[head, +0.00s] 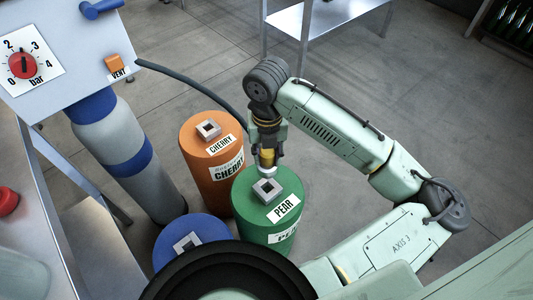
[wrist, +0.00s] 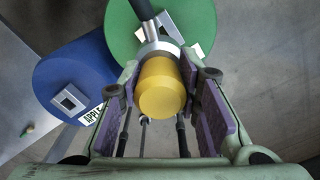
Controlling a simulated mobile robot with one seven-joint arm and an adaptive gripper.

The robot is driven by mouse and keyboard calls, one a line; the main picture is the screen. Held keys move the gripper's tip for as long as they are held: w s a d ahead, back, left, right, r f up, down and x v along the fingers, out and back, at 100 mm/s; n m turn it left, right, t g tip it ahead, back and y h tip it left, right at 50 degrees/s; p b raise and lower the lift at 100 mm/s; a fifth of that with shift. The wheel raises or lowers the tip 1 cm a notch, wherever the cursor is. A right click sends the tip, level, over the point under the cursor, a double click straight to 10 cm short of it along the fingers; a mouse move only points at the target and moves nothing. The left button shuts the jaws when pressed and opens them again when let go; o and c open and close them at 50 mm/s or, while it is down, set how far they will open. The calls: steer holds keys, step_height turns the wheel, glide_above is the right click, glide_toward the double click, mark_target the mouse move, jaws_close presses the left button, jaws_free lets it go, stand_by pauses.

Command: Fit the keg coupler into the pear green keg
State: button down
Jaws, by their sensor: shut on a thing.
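The green keg labelled PEAR (head: 250,221) stands upright on the floor, with a square grey socket (head: 267,190) on its top. My gripper (head: 267,150) is shut on the keg coupler (head: 267,159), which has a yellow body and a silver lower end. The coupler is above the back edge of the green keg's top, seemingly apart from the socket. In the wrist view the coupler (wrist: 162,87) sits between the purple finger pads, with its silver collar over the green keg (wrist: 117,28). A dark hose leads from the coupler; the coupler partly hides the socket there.
An orange CHERRY keg (head: 200,160) stands close behind left, and a blue keg (head: 213,248) labelled APPLE in the wrist view stands front left. A grey and blue cylinder (head: 130,150) and a gauge panel (head: 60,75) are at left. Floor to the right is open.

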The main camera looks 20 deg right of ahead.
mark_target(267, 167)
stand_by(0.3)
steer(key=shift+f+b, duration=2.65)
steer(key=shift+f, duration=0.25)
steer(key=shift+f+b, duration=2.05)
steer(key=shift+b, duration=0.1)
steer(key=c, duration=1.1)
jaws_free()
steer(key=shift+r, duration=0.1)
step_height(267, 167, up, 12)
